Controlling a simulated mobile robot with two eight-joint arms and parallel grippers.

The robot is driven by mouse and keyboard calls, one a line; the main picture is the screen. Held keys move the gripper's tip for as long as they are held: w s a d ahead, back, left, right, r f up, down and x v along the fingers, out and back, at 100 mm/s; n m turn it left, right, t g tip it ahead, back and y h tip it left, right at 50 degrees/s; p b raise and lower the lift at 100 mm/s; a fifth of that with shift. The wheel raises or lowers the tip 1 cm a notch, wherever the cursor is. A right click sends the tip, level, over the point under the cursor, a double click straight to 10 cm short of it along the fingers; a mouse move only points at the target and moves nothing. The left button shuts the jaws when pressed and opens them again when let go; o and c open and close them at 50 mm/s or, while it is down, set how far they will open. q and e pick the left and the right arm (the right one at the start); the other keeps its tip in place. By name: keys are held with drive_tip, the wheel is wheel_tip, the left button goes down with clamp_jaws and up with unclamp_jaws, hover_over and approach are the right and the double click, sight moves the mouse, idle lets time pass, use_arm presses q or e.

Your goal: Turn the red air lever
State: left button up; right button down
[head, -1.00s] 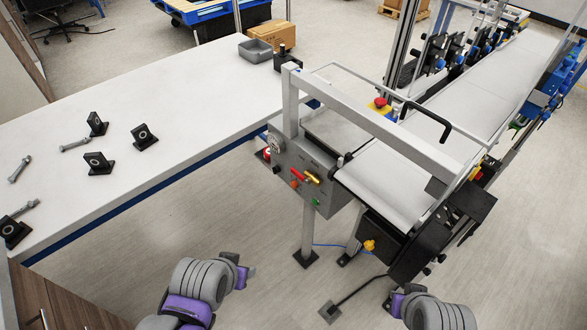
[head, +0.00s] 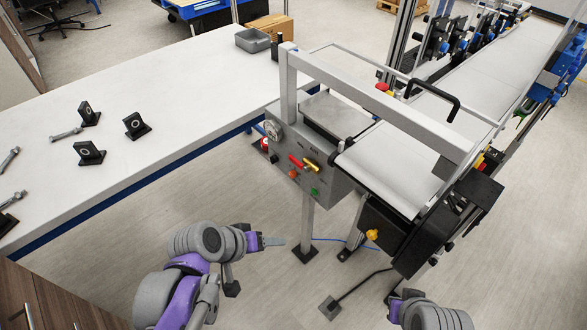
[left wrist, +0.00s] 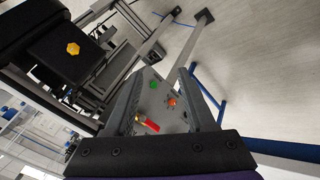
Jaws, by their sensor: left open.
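The red air lever (head: 296,161) sits on a brass valve (head: 312,166) on the front of a grey control panel (head: 325,183) at the conveyor's near end. In the left wrist view the red lever (left wrist: 151,125) shows between the fingers, with the panel beyond them. My left gripper (head: 275,241) is open and empty, below and left of the panel in the head view, apart from the lever. It also shows in the left wrist view (left wrist: 163,97). My right gripper (head: 394,308) shows only in part at the bottom; its fingers cannot be made out.
A green button (head: 315,191) and an orange-red button (head: 293,174) sit close to the lever. A gauge (head: 273,129) is at the panel's left. A white table (head: 170,120) with metal parts stands at left.

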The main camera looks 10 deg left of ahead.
use_arm(q)
drive_tip(key=w+f+n+t+h+b, duration=0.2)
drive_tip(key=w+n+t+h+b, duration=0.25)
drive_tip(key=w, duration=0.75)
drive_tip(key=n+t+h+b, duration=0.2)
drive_tip(key=n+t+b, duration=0.1)
drive_tip(key=t+b, duration=0.15)
approach(291, 160)
drive_tip(key=shift+g, duration=0.3)
drive_tip(key=x, duration=0.3)
drive_tip(key=b+x, duration=0.1)
drive_tip(key=x, duration=0.6)
drive_tip(key=shift+w+d+r, duration=0.1)
drive_tip(key=shift+w+r, duration=0.15)
use_arm(e)
wheel_tip(291, 160, down, 13)
drive_tip(key=shift+s, duration=0.2)
use_arm(q)
clamp_jaws()
